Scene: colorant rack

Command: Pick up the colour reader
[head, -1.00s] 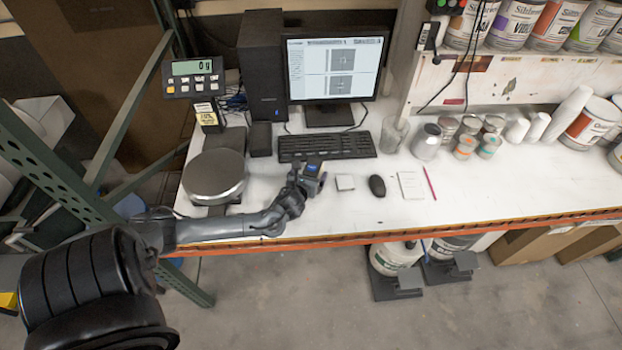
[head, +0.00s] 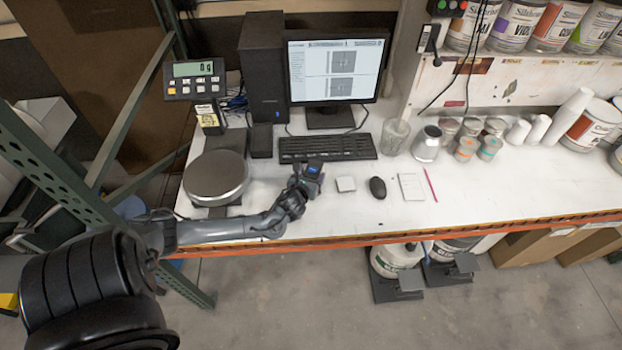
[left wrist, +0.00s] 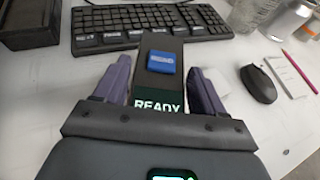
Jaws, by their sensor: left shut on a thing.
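The colour reader (left wrist: 160,95) is a dark block with a blue button and a lit "READY" display. It sits between the two fingers of my left gripper (left wrist: 160,85) in the left wrist view. In the head view the colour reader (head: 313,169) shows at the tip of my left gripper (head: 304,179), over the bench in front of the keyboard. The gripper is shut on it. Whether it is clear of the bench top is hard to tell. My right gripper is not in view.
The keyboard (head: 327,147) lies just behind the reader. A small white block (head: 345,184), a black mouse (head: 377,187) and a notepad (head: 411,187) lie to the right. A scale (head: 216,178) stands to the left. Jars and cups fill the bench farther right; its front right is clear.

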